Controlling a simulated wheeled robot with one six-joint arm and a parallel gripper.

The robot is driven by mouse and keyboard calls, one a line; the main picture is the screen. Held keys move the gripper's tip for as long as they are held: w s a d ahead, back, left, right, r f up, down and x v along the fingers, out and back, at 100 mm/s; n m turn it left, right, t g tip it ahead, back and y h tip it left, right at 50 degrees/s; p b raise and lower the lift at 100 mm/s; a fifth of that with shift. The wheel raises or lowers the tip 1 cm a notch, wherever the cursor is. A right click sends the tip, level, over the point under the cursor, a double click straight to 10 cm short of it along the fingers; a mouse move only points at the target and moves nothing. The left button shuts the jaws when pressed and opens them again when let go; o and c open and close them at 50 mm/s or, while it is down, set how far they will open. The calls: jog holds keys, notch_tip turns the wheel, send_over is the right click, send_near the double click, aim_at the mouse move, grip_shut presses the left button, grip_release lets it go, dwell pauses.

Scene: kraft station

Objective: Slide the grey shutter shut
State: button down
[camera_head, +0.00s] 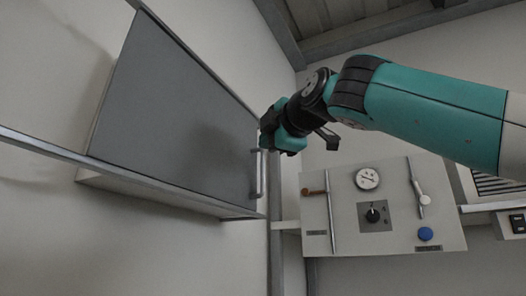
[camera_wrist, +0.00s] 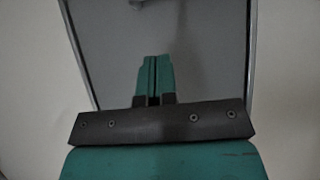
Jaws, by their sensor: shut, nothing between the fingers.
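The grey shutter (camera_head: 180,115) is a flat panel across the front of a pale wall box at the left of the head view. Its upright bar handle (camera_head: 258,175) is at its right edge. The shutter also fills the middle of the wrist view (camera_wrist: 205,50). My gripper (camera_head: 266,141) is at the right edge of the shutter, close to the handle's upper end. I cannot tell whether it touches the handle. In the wrist view my gripper's teal fingers (camera_wrist: 153,60) are together with nothing between them, in front of the grey surface.
A pale control panel (camera_head: 345,225) stands to the right, below my arm. It carries a gauge (camera_head: 367,178), a black knob (camera_head: 376,214), a blue button (camera_head: 425,233) and levers. A horizontal rail (camera_head: 45,148) runs along the wall left of the box.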

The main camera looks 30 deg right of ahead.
aim_at(263, 150)
jog(key=w, duration=0.2)
jog(key=w+d+p, duration=0.1)
jog(key=w+p, duration=0.1)
jog(key=w, duration=0.1)
jog(key=shift+w+d+r, duration=0.15)
jog(key=shift+w+d, duration=0.1)
jog(key=shift+w, duration=0.05)
jog(key=shift+w+d+p, duration=0.55)
jog(key=shift+w, duration=0.15)
jog(key=shift+w, duration=0.1)
